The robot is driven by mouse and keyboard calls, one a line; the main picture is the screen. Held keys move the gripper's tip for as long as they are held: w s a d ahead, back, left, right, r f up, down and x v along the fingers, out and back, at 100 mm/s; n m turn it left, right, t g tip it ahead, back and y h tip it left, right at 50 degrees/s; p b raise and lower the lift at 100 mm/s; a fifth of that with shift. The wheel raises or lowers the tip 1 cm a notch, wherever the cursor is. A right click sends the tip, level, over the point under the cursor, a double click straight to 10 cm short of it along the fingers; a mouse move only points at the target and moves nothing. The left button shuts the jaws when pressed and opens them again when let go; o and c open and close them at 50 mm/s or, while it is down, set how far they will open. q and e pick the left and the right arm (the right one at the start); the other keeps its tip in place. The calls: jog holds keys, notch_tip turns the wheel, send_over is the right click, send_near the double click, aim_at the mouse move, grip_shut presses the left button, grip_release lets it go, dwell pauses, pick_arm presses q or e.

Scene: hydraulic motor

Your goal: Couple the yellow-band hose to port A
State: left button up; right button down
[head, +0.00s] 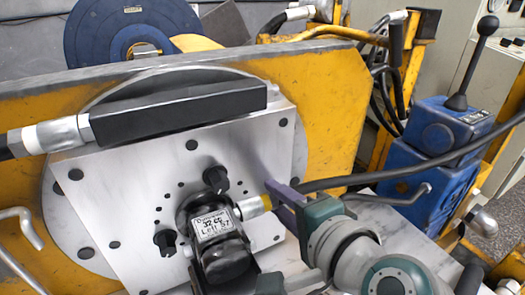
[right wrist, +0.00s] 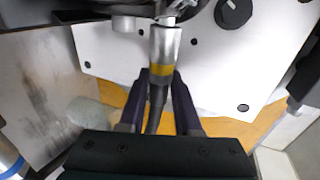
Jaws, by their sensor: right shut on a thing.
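The black hydraulic motor (head: 218,235), with a white label, sits on the light metal plate. The yellow-band hose (head: 258,203) has its silver end against the motor's right side. In the right wrist view its silver sleeve and yellow band (right wrist: 161,70) show just beyond my fingers. The sleeve's tip meets a metal fitting at the motor; I cannot tell whether it is fully seated. My right gripper (head: 279,194), with purple fingers, is shut on the hose behind the band; it also shows in the right wrist view (right wrist: 160,88). No port letter is readable.
A black bar (head: 180,110) with a white-banded hose fitting (head: 48,136) lies across the upper plate (head: 90,190). A blue hand pump (head: 430,150) with a lever stands at the right. The black hose (head: 400,172) runs rightward past it. A yellow frame (head: 325,100) stands behind.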

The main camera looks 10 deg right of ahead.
jog(key=shift+s+a+r, duration=0.1)
jog(key=shift+a, duration=0.3)
jog(key=c, duration=1)
grip_release()
jog(key=shift+a, duration=0.1)
jog(key=o, duration=0.4)
jog(key=shift+o, duration=0.4)
jog(key=shift+r, duration=0.1)
jog(key=shift+c, duration=1.2)
jog(key=shift+o, duration=1)
